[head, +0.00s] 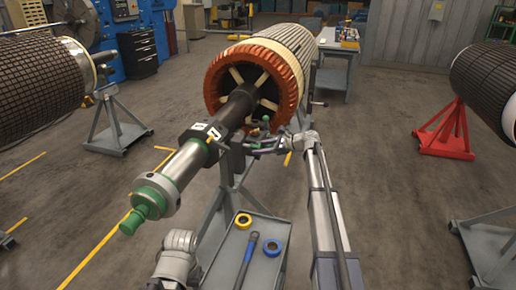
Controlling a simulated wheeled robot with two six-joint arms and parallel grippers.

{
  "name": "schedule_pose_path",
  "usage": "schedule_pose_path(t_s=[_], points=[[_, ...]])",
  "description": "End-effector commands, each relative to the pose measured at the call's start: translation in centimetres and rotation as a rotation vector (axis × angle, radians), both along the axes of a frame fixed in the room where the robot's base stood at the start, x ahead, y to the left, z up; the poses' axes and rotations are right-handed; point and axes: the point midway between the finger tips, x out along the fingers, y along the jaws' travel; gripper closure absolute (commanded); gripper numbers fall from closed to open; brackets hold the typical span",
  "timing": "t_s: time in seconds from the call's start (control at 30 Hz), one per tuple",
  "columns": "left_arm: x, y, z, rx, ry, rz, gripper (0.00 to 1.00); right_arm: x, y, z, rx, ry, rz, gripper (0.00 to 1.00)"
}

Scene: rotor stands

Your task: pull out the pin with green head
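A small green head (266,118) shows just below the orange-brown end of the rotor, beside the dark part of the shaft; the rest of its pin is hidden or too small to make out. My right gripper (258,140) reaches in from the right, just below this green head. Its fingers are small and dark against the stand, so I cannot tell their opening or whether they touch the pin. A larger green end piece (150,199) caps the silver shaft (182,165) at lower left. Grey links of my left arm show at the bottom; its gripper does not show.
The rotor (262,75) rests on a grey stand. Other rotors stand left and right, one on a red stand (447,132). Floor between is clear.

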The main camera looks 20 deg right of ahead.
Motion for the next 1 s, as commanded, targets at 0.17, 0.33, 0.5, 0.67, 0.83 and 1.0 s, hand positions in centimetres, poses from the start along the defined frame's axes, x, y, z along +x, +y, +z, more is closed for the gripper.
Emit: schedule_pose_path(t_s=[0.17,0.33,0.5,0.67,0.83,1.0], points=[[0.0,0.0,0.0,0.0,0.0,0.0,0.5,-0.1,-0.2,0.0,-0.001,0.001,-0.002,0.31],[0.0,0.0,0.0,0.0,0.0,0.0,0.5,-0.1,-0.1,0.0,-0.001,0.0,-0.001,0.22],[0.0,0.0,0.0,0.0,0.0,0.0,0.5,-0.1,-0.1,0.0,0.0,0.0,-0.001,0.22],[0.0,0.0,0.4,0.0,0.0,0.0,0.5,-0.5,-0.6,0.4,0.0,0.0,-0.002,0.22],[0.0,0.0,1.3,0.0,0.0,0.0,0.5,-1.8,-2.0,1.3,0.0,0.0,-0.002,0.22],[0.0,0.0,2.4,0.0,0.0,0.0,0.5,-3.5,-4.1,2.4,0.0,0.001,-0.004,0.22]])
